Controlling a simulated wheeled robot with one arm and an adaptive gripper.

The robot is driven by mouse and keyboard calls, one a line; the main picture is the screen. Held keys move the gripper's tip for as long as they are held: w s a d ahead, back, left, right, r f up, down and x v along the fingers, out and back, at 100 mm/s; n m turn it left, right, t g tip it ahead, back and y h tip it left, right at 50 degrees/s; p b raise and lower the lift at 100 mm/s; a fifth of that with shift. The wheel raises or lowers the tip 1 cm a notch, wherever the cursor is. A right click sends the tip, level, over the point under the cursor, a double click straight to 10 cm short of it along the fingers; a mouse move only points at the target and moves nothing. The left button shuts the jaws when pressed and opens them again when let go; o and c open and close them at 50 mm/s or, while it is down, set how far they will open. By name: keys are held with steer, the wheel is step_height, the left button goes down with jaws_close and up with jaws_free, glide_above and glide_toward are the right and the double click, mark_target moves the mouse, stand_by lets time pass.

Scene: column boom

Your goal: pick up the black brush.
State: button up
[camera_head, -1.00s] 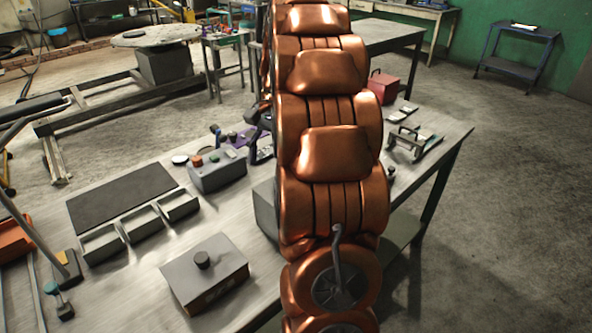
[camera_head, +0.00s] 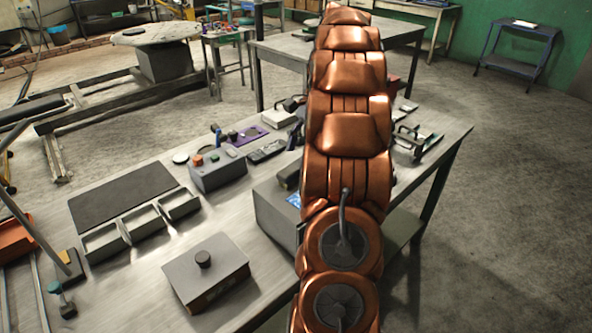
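I cannot pick out the black brush with certainty. A dark block with a yellowish side (camera_head: 69,266) sits at the left of the grey workbench (camera_head: 150,262), at the foot of a long slanting handle; I cannot tell if it is a brush. Small dark items (camera_head: 292,103) lie by the far edge, left of my copper arm, too small to name. My gripper does not show clearly; my arm runs up the picture and hides part of the bench behind it.
A grey box with a knob (camera_head: 205,270) stands at the front. A dark mat (camera_head: 122,195) and open trays (camera_head: 143,220) lie left. A button box (camera_head: 217,168) and a larger grey box (camera_head: 272,215) stand mid-bench. A metal fixture (camera_head: 418,140) is right of my arm.

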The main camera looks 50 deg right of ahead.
mark_target(297, 164)
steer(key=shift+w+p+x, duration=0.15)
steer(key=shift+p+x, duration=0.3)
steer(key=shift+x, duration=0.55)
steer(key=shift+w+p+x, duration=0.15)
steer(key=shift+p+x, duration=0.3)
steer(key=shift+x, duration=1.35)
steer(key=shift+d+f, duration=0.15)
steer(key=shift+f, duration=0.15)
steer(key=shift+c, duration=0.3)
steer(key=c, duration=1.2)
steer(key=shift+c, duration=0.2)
